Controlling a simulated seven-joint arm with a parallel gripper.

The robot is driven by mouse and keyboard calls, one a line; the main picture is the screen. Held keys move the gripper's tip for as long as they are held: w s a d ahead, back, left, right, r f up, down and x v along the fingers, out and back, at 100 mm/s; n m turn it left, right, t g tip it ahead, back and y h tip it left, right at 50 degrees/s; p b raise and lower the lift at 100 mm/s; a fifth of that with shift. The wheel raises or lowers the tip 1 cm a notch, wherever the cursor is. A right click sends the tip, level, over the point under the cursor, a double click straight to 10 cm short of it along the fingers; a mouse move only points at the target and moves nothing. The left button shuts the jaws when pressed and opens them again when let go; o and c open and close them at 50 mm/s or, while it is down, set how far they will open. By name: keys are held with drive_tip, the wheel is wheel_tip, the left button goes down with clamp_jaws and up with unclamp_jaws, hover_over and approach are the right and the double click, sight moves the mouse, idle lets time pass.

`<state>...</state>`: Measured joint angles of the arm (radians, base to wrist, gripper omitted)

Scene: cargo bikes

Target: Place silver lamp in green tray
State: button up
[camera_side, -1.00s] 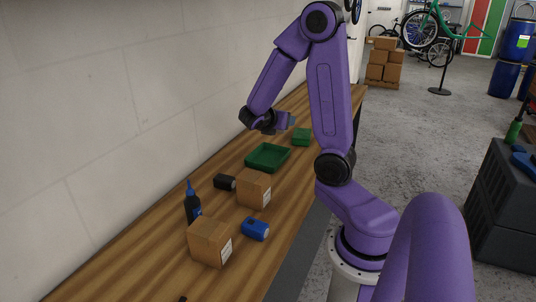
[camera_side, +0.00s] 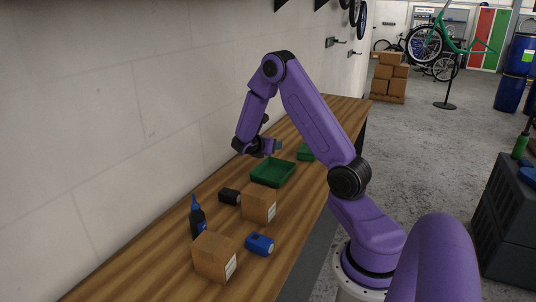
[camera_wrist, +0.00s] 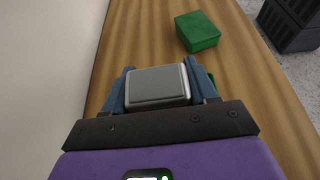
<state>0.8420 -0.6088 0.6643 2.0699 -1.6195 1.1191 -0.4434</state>
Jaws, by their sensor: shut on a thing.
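In the wrist view, my gripper (camera_wrist: 160,88) is shut on the silver lamp (camera_wrist: 157,86), a small grey block with a pale rim, between its blue fingers. In the side view, my gripper (camera_side: 266,148) is above the table, a little above and beyond the near part of the green tray (camera_side: 254,180). The lamp cannot be made out clearly there. The tray is shallow, with its inside looking empty. In the wrist view, only a sliver of green shows beside the right finger; the rest is hidden.
A green box (camera_wrist: 198,31) stands on the wooden table beyond the tray. A wall borders the table's left.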

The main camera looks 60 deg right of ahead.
drive_tip(key=shift+w+d+f, duration=0.15)
drive_tip(key=shift+f, duration=0.6)
drive_tip(key=shift+w+d+f, duration=0.1)
drive_tip(key=shift+w+f, duration=0.05)
drive_tip(key=shift+f, duration=0.55)
drive_tip(key=shift+w+d+f, duration=0.15)
drive_tip(key=shift+f, duration=0.6)
drive_tip(key=shift+f, duration=0.6)
drive_tip(key=o, duration=1.1)
